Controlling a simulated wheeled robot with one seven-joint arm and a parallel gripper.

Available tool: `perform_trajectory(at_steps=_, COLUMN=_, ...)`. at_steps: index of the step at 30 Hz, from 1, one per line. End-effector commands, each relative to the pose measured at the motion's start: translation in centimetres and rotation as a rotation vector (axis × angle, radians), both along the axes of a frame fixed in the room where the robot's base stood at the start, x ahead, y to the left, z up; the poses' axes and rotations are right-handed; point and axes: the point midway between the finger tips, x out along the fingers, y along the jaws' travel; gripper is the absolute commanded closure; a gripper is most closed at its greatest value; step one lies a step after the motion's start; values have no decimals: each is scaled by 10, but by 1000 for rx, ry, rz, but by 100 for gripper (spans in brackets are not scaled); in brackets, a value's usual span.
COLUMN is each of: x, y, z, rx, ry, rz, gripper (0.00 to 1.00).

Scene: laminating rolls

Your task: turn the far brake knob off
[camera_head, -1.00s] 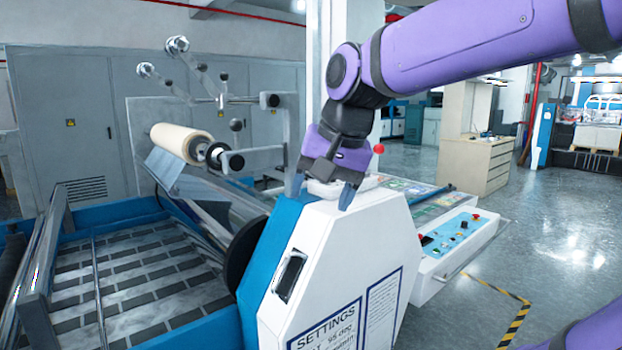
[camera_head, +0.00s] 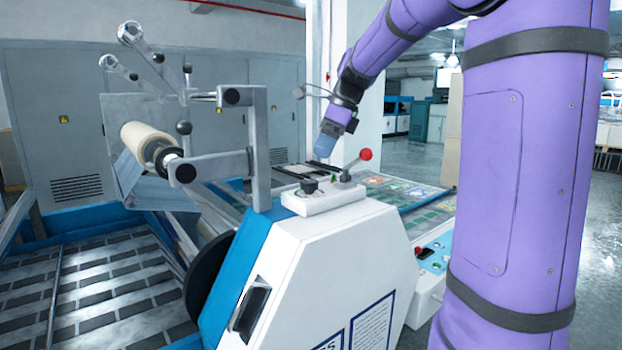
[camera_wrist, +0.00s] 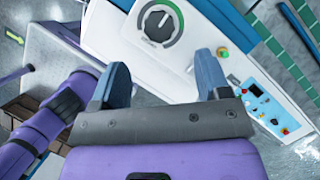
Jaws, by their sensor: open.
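In the wrist view a round dark knob (camera_wrist: 160,22) sits on a white panel, with a thick ring around it, partly green and partly grey. Its label is too small to read. My gripper (camera_wrist: 161,72) is open and empty; its two blue fingers are spread below the knob in the picture, apart from it. In the head view my gripper (camera_head: 325,147) hangs behind a white control box (camera_head: 322,200) that carries a black knob (camera_head: 310,187). I cannot tell whether this is the knob in the wrist view.
A red-ball lever (camera_head: 366,154) rises from the control box close to my gripper. A metal bracket (camera_head: 258,130) and a cream roll (camera_head: 146,140) stand to the left. A button panel (camera_head: 432,257) lies at the right, also in the wrist view (camera_wrist: 256,97).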

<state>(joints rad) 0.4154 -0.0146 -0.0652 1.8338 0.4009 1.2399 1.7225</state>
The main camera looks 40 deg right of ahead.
Motion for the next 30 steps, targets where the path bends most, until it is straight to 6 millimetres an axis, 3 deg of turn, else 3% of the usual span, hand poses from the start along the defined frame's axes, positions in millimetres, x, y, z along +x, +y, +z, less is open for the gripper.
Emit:
perform_trajectory(at_steps=12, x=17, y=20, z=-65, rx=1, ry=2, rz=2, gripper=30)
perform_trajectory(at_steps=18, x=21, y=24, z=-77, rx=-1, ry=1, rz=3, gripper=30)
perform_trajectory(at_steps=27, x=22, y=24, z=-79, rx=-2, ry=0, rz=3, gripper=30)
perform_trajectory(at_steps=30, x=22, y=24, z=-78, rx=-2, ry=0, rz=3, gripper=51)
